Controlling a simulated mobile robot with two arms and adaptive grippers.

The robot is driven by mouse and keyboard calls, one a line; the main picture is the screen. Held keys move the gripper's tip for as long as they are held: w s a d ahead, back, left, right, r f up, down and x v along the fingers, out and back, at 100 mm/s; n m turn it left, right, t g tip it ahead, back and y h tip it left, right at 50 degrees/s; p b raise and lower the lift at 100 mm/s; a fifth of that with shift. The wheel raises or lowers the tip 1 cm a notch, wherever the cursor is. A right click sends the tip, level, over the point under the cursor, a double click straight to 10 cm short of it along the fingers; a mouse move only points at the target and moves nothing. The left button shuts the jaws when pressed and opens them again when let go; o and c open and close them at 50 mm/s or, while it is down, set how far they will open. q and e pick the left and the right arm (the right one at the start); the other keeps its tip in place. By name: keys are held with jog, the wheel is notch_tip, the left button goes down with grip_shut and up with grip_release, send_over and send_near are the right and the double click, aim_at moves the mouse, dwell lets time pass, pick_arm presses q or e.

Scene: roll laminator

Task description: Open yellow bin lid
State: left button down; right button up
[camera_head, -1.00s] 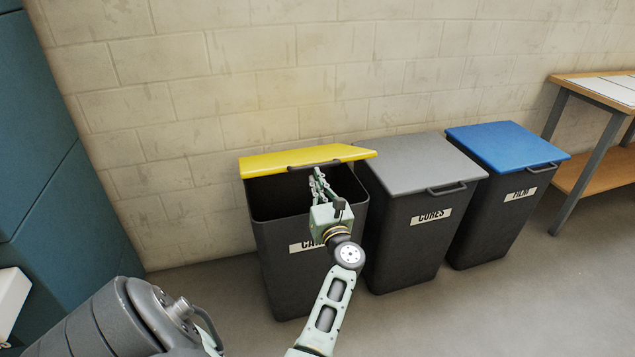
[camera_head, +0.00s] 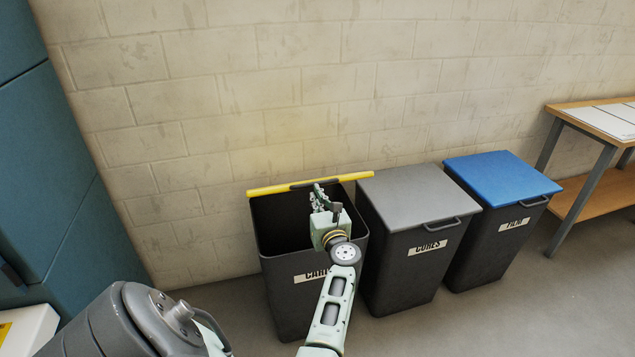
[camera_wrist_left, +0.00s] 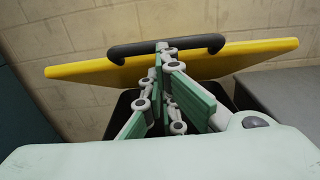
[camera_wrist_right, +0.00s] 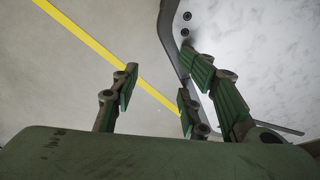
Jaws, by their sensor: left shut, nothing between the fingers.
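The yellow lid (camera_head: 280,188) of the left dark bin (camera_head: 283,270) is raised and shows nearly edge-on in the head view, above the bin's back rim. The bin's mouth is open below it. In the left wrist view the lid (camera_wrist_left: 250,60) carries a dark handle (camera_wrist_left: 130,49). My left gripper (camera_head: 320,187) is shut and empty, with its fingertips at the handle; whether they touch it I cannot tell. It also shows in the left wrist view (camera_wrist_left: 164,50). My right gripper (camera_wrist_right: 158,90) is open and empty in the right wrist view.
A grey-lidded bin (camera_head: 412,200) and a blue-lidded bin (camera_head: 505,175) stand closed to the right. A block wall (camera_head: 320,90) is close behind. A teal cabinet (camera_head: 75,200) stands left and a wooden table (camera_head: 600,125) right.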

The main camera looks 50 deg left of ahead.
aim_at(313, 183)
pick_arm(q)
jog(key=shift+g+h, duration=0.4)
jog(key=shift+h, duration=0.5)
jog(key=a+r+p, duration=0.1)
jog(key=p, duration=0.2)
jog(key=w+a+r+p, duration=0.1)
jog(key=r+p, duration=0.1)
jog(key=p, duration=0.1)
jog(key=r+p, duration=0.2)
jog(key=p, duration=0.1)
jog(key=shift+w+a, duration=0.15)
jog(key=shift+a, duration=0.25)
jog(key=shift+w+a+r+p, duration=0.2)
jog(key=shift+a+r+p, duration=0.3)
jog(key=shift+p, duration=0.35)
jog(key=w+a+r+p, duration=0.1)
jog(key=w+a+r, duration=0.4)
jog(key=a+r, duration=0.4)
jog(key=shift+w+a+r+p, duration=0.2)
jog(key=shift+w+a+p, duration=0.15)
jog(key=shift+a, duration=0.2)
pick_arm(e)
jog(key=s+d+r, duration=0.1)
jog(key=s+r, duration=0.4)
jog(key=r, duration=0.6)
jog(key=shift+s, duration=0.25)
